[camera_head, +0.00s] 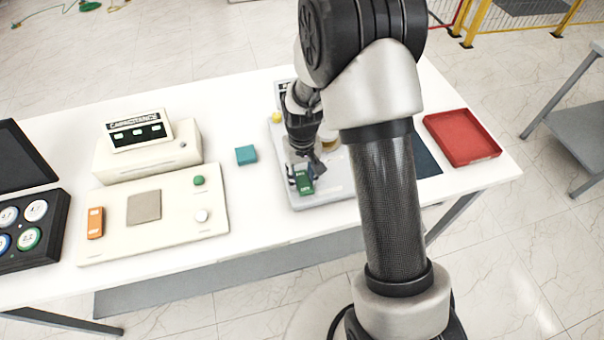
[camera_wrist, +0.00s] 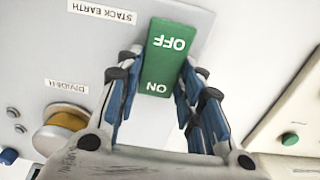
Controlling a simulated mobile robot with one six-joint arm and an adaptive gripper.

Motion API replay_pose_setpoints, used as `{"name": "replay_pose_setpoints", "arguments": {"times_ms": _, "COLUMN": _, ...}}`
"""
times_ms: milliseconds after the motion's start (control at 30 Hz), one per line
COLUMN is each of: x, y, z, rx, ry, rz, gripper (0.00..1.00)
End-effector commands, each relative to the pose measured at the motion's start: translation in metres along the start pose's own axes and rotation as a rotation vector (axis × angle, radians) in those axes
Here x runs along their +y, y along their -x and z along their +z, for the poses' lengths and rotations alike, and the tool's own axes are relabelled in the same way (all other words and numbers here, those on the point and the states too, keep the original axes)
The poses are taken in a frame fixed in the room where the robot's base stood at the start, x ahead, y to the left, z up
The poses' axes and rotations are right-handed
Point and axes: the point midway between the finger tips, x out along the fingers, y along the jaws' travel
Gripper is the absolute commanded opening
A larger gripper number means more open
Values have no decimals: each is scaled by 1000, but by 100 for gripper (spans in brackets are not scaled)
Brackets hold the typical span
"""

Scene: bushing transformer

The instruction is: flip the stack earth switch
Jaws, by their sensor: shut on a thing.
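The stack earth switch (camera_wrist: 165,58) is a green rocker block marked OFF and ON, beside a "STACK EARTH" label (camera_wrist: 102,11) on a grey panel. It appears upside down in the wrist view. My gripper (camera_wrist: 160,92) has its blue-padded fingers on both sides of the switch, shut on it. In the head view the green switch (camera_head: 303,181) sits at the front left of the panel (camera_head: 330,190), with my gripper (camera_head: 303,170) directly at it. My arm hides much of the panel there.
A "DIVIDER" label and brass knob (camera_wrist: 62,132) are close to my gripper. A cream capacitance unit (camera_head: 150,148) stands to the left, a teal block (camera_head: 246,154) between. A red tray (camera_head: 462,137) lies at the right.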

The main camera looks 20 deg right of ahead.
Motion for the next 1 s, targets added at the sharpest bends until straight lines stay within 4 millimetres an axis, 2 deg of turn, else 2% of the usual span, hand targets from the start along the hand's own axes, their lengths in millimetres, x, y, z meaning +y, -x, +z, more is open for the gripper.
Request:
{"name": "replay_pose_setpoints", "arguments": {"times_ms": 133, "x": 0, "y": -2, "z": 2, "rx": 45, "ry": 0, "rz": 0, "gripper": 11}}
{"name": "replay_pose_setpoints", "arguments": {"times_ms": 500, "x": 0, "y": -1, "z": 8, "rx": 304, "ry": 0, "rz": 0, "gripper": 11}}
{"name": "replay_pose_setpoints", "arguments": {"times_ms": 900, "x": 0, "y": 2, "z": 9, "rx": 330, "ry": 0, "rz": 0, "gripper": 11}}
{"name": "replay_pose_setpoints", "arguments": {"times_ms": 933, "x": 0, "y": 2, "z": 9, "rx": 330, "ry": 0, "rz": 0, "gripper": 36}}
{"name": "replay_pose_setpoints", "arguments": {"times_ms": 1000, "x": 0, "y": 2, "z": 9, "rx": 330, "ry": 0, "rz": 0, "gripper": 41}}
